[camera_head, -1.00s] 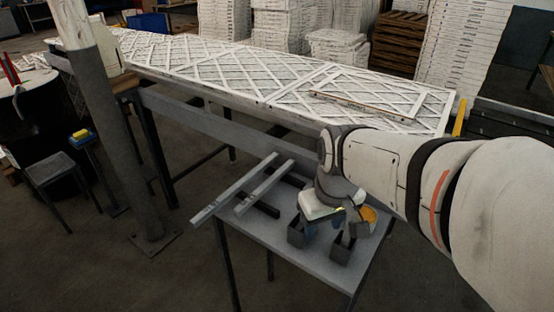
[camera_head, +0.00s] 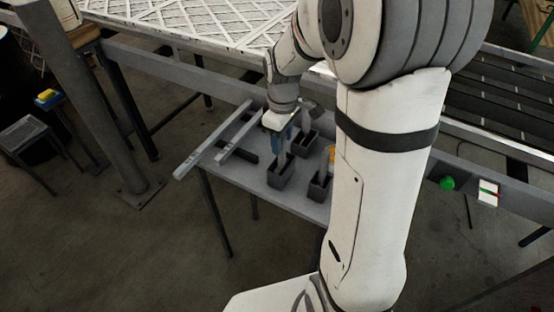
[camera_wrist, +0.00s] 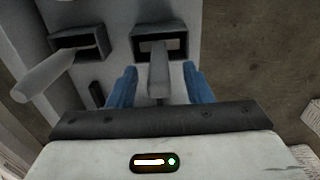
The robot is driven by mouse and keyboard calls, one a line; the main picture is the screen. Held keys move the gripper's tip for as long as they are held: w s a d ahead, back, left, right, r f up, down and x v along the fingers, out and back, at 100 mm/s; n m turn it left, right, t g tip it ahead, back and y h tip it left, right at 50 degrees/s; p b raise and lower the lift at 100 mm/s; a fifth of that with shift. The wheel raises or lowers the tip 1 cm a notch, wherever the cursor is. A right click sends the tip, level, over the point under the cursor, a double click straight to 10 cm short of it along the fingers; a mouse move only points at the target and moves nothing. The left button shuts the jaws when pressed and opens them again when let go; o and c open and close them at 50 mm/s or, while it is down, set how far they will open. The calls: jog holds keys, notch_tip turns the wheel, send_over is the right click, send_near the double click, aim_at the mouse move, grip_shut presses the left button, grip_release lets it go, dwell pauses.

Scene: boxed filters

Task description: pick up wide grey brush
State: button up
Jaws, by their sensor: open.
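A grey upright handle (camera_wrist: 158,80), apparently the wide grey brush, rises from a dark open holder (camera_wrist: 178,48) in the wrist view. My gripper (camera_wrist: 160,70) is open, with one blue finger on each side of this handle and visible gaps to both. In the head view, my gripper (camera_head: 286,138) points down above the front left holder (camera_head: 280,175) on the small grey table (camera_head: 300,205).
A second holder (camera_wrist: 92,42) with a pale tilted handle (camera_wrist: 45,78) stands to the left in the wrist view. The head view shows another holder (camera_head: 319,186), an orange item (camera_head: 332,153) and metal bars (camera_head: 215,138) on the table.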

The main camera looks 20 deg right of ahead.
aim_at(282, 157)
jog(key=shift+f, duration=1.35)
jog(key=shift+c, duration=0.5)
grip_shut()
